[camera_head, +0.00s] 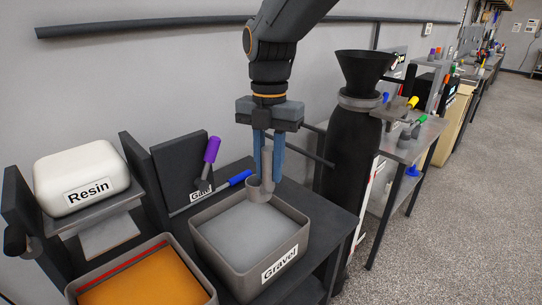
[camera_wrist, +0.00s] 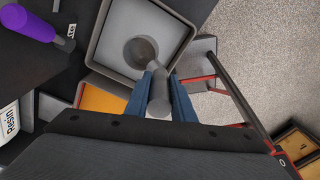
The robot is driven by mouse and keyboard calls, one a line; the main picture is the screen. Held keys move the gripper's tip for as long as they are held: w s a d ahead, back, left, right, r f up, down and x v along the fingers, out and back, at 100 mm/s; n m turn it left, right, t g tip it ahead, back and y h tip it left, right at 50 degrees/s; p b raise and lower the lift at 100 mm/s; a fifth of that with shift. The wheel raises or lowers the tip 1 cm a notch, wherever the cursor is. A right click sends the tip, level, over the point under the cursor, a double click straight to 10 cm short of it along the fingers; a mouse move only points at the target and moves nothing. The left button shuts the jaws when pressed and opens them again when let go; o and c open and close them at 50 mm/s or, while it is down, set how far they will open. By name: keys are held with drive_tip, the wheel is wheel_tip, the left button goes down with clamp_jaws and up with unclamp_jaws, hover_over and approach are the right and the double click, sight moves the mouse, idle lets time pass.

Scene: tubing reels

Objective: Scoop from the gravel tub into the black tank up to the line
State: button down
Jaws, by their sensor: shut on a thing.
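The gravel tub (camera_head: 292,262), a grey square bin labelled "Gravel", stands on the dark bench, filled with pale grey gravel; it also shows in the wrist view (camera_wrist: 98,38). My gripper (camera_head: 268,175) points down above the tub's back part. Its blue fingers (camera_wrist: 162,80) are shut on the handle of a grey scoop (camera_head: 262,191). The scoop's round cup (camera_wrist: 141,50) is over the gravel, close to its surface; contact and contents are unclear. The black tank (camera_head: 348,150), a tall cylinder with a black funnel (camera_head: 364,70) on top, stands right of the bench. I cannot make out its fill line clearly.
An orange-filled tub (camera_head: 150,285) sits front left, beside a white "Resin" container (camera_head: 82,175) on a stand. Purple (camera_head: 212,149) and blue (camera_head: 240,177) handles are behind the tub. A dark bar (camera_head: 305,148) runs toward the tank. Floor at right is open.

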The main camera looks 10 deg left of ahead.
wheel_tip(320, 180, down, 13)
drive_tip(key=b, duration=0.8)
idle(0.4)
drive_tip(key=shift+r, duration=0.15)
drive_tip(key=shift+t+y, duration=0.4)
drive_tip(key=shift+r+p, duration=3.9)
drive_tip(key=shift+r, duration=2.55)
drive_tip(key=shift+s+f, duration=0.1)
